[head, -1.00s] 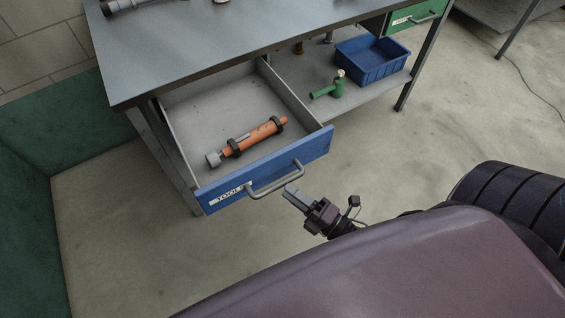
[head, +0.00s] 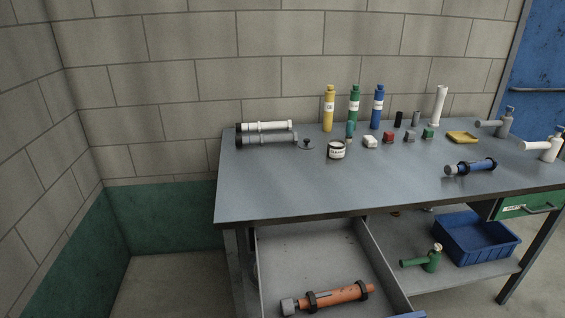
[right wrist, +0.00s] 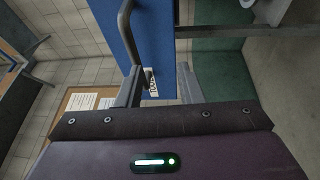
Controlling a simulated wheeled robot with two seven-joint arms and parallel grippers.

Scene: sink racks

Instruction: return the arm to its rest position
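My right gripper (right wrist: 158,78) shows in the right wrist view, its two grey fingers apart with nothing seen between them. The blue drawer front (right wrist: 152,35) with its dark handle (right wrist: 126,22) is just beyond the fingers; I cannot tell if they touch it. Neither gripper is in the head view, and my left gripper is not seen at all. The drawer (head: 282,258) stands open at the bottom of the head view. An orange cylinder with black rings (head: 343,294) lies in it.
The grey workbench (head: 290,190) carries bottles, tubes and small blocks. A blue bin (head: 478,238) and a green fitting (head: 431,261) sit on the lower shelf. A green drawer (head: 524,205) is at the right. A green lower wall (head: 160,225) is at the left.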

